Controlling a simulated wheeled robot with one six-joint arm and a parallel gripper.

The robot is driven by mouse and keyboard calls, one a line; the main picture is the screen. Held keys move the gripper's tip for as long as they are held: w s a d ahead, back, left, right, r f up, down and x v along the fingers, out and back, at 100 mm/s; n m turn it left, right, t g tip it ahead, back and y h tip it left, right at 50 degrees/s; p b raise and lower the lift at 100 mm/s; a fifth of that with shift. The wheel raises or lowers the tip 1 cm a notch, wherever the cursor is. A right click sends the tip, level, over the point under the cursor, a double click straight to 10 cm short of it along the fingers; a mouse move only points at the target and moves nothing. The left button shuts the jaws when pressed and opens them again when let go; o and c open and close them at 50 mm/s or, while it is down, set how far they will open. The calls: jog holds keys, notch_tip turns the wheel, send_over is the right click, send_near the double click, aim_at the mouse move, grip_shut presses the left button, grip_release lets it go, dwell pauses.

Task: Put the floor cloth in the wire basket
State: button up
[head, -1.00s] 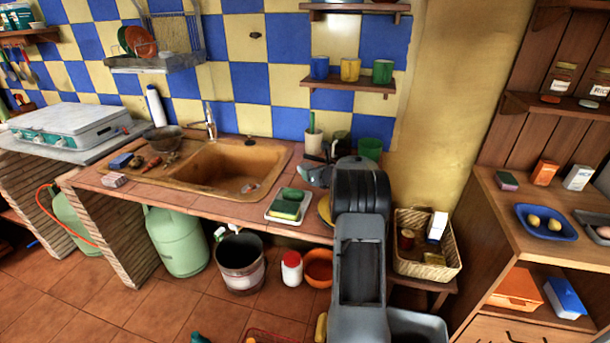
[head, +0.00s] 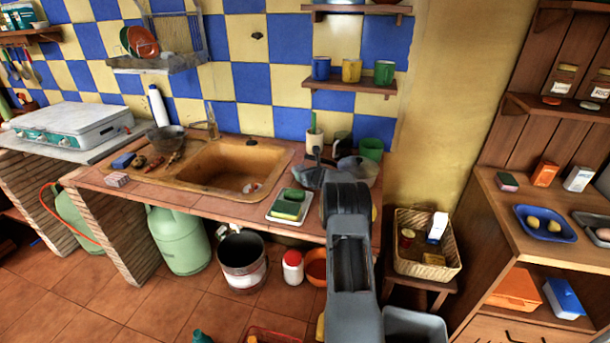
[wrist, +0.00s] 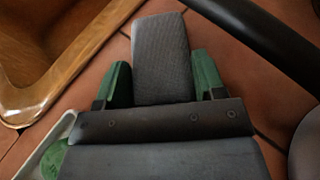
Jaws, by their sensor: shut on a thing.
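My gripper (wrist: 160,82) shows in the wrist view, its green-padded fingers shut on a flat grey cloth-like piece, which I take for the floor cloth (wrist: 162,48). The cloth's far end sticks out beyond the fingers, over the tiled counter. In the head view my own arm hides most of the gripper, at the counter right of the sink. I cannot tell there which grey parts are cloth. A red open-sided basket (head: 277,336), possibly the wire basket, stands on the floor at the bottom edge, partly cut off.
The sink (head: 225,168) and a white tray (head: 288,216) with a green-and-yellow sponge lie left of the arm. A dark handle (wrist: 270,40) crosses close by in the wrist view. A bucket (head: 242,262), a wicker basket (head: 428,268) and a grey bin (head: 415,325) stand around.

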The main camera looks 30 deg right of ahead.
jog(key=shift+f, duration=0.2)
jog(key=o, duration=0.9)
